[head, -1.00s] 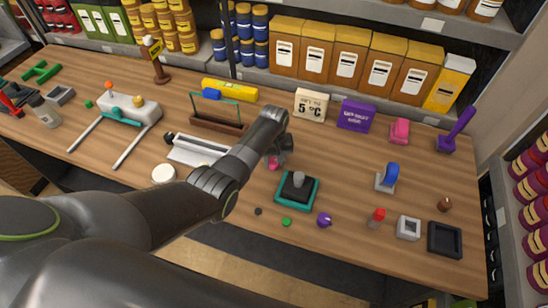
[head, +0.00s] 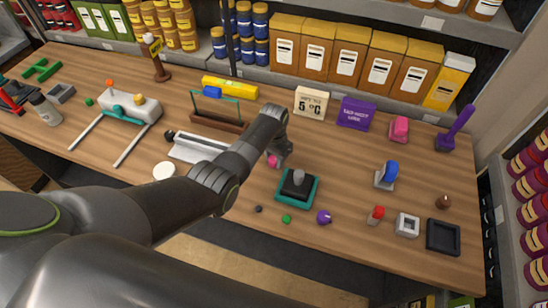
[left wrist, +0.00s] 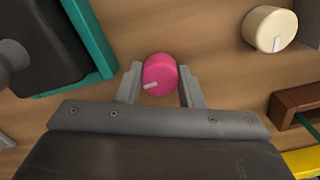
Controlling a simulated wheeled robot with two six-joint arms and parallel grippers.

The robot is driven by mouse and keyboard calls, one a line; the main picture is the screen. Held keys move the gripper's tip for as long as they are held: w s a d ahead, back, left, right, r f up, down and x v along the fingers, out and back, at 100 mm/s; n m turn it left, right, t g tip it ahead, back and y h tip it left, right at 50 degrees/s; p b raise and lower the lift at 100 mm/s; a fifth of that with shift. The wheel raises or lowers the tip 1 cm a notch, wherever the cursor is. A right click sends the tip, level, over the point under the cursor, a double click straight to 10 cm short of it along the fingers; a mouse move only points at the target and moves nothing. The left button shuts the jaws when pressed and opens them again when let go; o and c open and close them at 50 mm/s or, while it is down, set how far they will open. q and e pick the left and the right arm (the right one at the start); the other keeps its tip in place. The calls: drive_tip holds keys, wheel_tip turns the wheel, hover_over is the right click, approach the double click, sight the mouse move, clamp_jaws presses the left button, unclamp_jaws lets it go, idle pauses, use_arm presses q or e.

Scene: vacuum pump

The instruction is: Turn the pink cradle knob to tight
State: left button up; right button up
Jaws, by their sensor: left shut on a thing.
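The pink knob (left wrist: 160,70) is a round cap with a pale pointer line, seen from above in the left wrist view. In that view the pointer aims to the left and slightly down. My left gripper (left wrist: 160,85) has one finger on each side of the knob and is shut on it. In the head view the pink knob (head: 272,160) shows only in part beside my left gripper (head: 280,158), and my arm hides the rest. What the knob is mounted on is hidden. My right gripper is not in view.
A teal-rimmed base with a black block (head: 314,190) stands close to the right of the gripper. A white tray (head: 183,150) lies left of the arm. Small loose parts lie along the front edge.

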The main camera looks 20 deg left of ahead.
sight(274, 158)
use_arm(q)
drive_tip(key=shift+r+m, duration=0.1)
drive_tip(key=shift+m, duration=0.5)
drive_tip(key=o, duration=1)
drive_tip(key=shift+c, duration=0.2)
wheel_tip(274, 158, up, 17)
drive_tip(key=shift+r+b, duration=0.2)
drive_tip(key=shift+b, duration=0.25)
drive_tip(key=shift+f, duration=0.15)
